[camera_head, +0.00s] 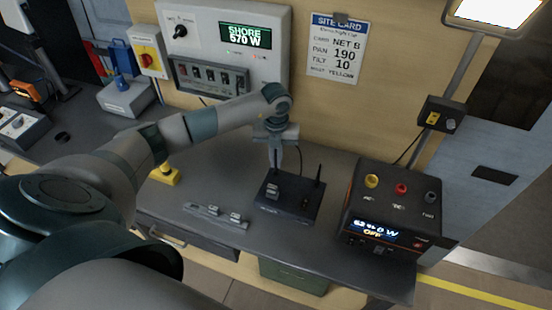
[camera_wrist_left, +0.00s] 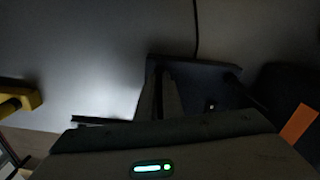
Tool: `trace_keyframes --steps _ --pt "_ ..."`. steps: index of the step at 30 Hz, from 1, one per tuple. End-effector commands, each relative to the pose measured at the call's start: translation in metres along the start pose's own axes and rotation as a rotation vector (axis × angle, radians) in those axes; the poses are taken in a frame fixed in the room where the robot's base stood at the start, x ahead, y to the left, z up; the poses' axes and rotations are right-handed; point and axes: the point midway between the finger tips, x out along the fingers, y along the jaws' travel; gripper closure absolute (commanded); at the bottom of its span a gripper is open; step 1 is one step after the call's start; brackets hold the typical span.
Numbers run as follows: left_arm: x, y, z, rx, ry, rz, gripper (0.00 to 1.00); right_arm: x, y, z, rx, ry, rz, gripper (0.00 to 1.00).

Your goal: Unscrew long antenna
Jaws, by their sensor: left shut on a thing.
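A black router-like box (camera_head: 287,204) lies on the dark bench top, with thin dark antennas; one upright antenna (camera_head: 318,168) stands at its right back corner. My left gripper (camera_head: 274,165) comes down from above over the left part of the box, pointing downward. It is shut on a thin dark antenna, mostly hidden between the fingers, so its length is hard to judge. In the left wrist view the shut fingers (camera_wrist_left: 160,96) lie over the box (camera_wrist_left: 208,72), and the other antenna (camera_wrist_left: 243,90) shows to their right. My right gripper is not in view.
A black power unit (camera_head: 350,212) with coloured knobs and a lit display stands right of the box. A low grey holder (camera_head: 216,216) lies at the bench front. A yellow object (camera_head: 165,176) is at left. A control panel (camera_head: 225,50) hangs behind.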

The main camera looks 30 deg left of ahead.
Motion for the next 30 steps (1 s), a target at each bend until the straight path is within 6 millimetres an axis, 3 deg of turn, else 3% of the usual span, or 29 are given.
trace_keyframes --steps 8,30 --pt "0.000 0.000 0.000 -0.015 0.000 0.000 1.00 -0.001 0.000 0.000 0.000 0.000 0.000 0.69" --pt "0.000 0.000 0.000 -0.347 0.000 0.001 1.00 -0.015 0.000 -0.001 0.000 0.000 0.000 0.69"
